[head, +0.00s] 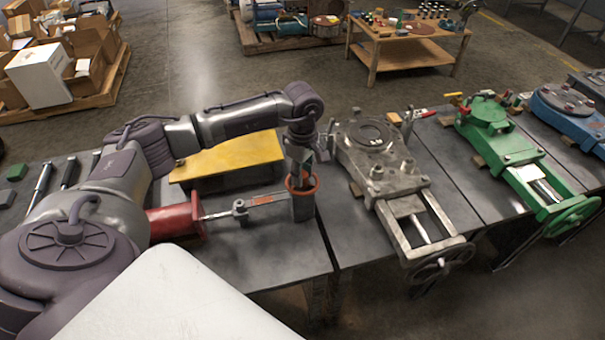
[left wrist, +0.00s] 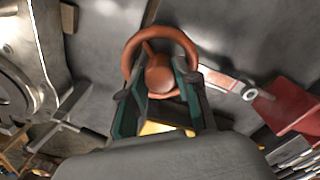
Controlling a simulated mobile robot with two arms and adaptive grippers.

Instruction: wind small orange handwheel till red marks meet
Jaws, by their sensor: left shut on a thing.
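The small orange handwheel (head: 316,188) sits atop a short grey post (head: 303,208) at the front right of the near table. My left gripper (head: 301,168) reaches down onto it from above. In the left wrist view the orange wheel (left wrist: 186,39) has its hub between the two fingers of my gripper (left wrist: 161,88), which is shut on it. A metal rod runs left from the post, with an orange-red patch (head: 262,201) on it. A similar patch shows in the left wrist view (left wrist: 221,80). I cannot make out whether red marks meet. My right gripper is not in view.
A red cylinder (head: 174,222) lies left along the rod. A yellow plate (head: 228,160) is behind. A grey machine (head: 373,150) with a dark handwheel (head: 440,262) stands close right; green (head: 490,118) and blue (head: 566,105) machines stand farther right.

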